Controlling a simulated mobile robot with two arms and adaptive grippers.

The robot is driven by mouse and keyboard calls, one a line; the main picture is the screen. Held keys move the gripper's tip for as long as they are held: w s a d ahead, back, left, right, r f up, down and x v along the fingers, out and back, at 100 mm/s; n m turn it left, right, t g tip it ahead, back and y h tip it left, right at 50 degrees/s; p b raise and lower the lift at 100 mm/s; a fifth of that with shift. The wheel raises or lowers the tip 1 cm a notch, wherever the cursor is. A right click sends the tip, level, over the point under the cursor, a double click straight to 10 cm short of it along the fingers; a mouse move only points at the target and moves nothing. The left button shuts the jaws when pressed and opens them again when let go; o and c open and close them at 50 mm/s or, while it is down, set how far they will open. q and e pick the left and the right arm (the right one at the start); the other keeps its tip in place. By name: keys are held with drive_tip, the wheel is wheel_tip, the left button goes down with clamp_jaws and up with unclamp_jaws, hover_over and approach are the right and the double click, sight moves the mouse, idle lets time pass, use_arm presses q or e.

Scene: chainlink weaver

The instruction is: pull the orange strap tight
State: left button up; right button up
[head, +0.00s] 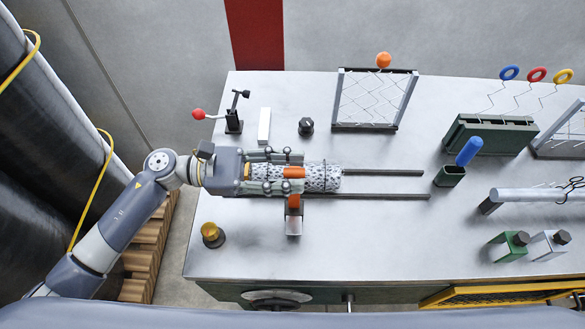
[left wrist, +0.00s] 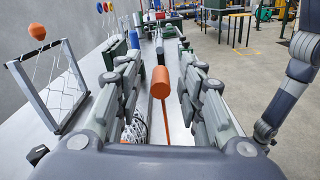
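A mesh-wrapped roll (head: 322,178) lies along two dark rails on the bench. An orange strap piece (head: 295,172) sits across it, and another orange piece (head: 293,202) shows just below, by a small pale block (head: 294,226). My left gripper (head: 296,172) is over the roll, its fingers apart on both sides of the upper orange piece. In the left wrist view an orange piece (left wrist: 161,82) shows in the gap between the fingers, with a thin orange strip below it. My right gripper is not visible.
A mesh frame with an orange ball (head: 383,60) stands at the back. A red-knobbed lever (head: 199,114), a white block (head: 264,124) and a brass knob (head: 212,235) are near my left arm. A green holder with a blue handle (head: 468,151) stands right.

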use_arm(q)
drive_tip(key=a, duration=1.1)
drive_tip(key=shift+a, duration=0.15)
